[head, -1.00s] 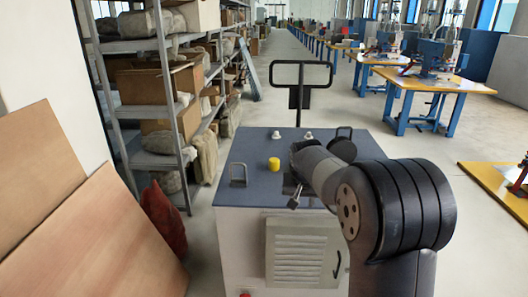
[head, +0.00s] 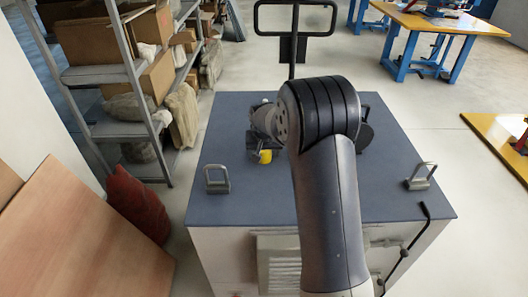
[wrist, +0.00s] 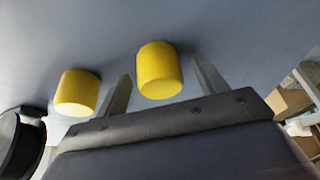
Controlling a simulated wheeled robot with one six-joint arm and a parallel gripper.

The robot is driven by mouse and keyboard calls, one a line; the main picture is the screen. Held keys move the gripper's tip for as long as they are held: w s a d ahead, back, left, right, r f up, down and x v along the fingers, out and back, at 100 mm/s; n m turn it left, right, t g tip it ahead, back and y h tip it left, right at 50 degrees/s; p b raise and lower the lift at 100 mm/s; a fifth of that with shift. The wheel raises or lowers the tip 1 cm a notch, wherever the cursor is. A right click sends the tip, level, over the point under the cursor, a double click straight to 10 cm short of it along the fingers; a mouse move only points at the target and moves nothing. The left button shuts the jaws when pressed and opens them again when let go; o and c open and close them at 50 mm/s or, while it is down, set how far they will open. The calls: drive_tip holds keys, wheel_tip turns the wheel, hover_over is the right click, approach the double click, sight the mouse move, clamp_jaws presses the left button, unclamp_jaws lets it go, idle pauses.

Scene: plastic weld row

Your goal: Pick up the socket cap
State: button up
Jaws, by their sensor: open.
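Two yellow cylindrical caps show in the wrist view. One yellow cap (wrist: 160,72) stands between the fingers of my gripper (wrist: 162,66), which is open with a finger on each side. I cannot tell whether either finger touches it. The other yellow cap (wrist: 77,92) is to the left, outside the fingers. In the head view one yellow cap (head: 265,156) shows on the grey-blue cabinet top (head: 240,193), beside my gripper. My arm hides part of the top there, and the second cap is not visible in that view.
Metal handles stand at the left (head: 216,179) and right (head: 421,176) of the cabinet top. A black round part (head: 364,135) is right of my arm; a dark round part (wrist: 18,143) is at the wrist view's left. A black bar frame (head: 294,18) rises behind.

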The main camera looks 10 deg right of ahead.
drive_tip(key=shift+f, duration=0.1)
drive_tip(key=c, duration=1)
drive_tip(key=shift+c, duration=0.2)
wheel_tip(320, 180, up, 10)
drive_tip(key=shift+b, duration=0.5)
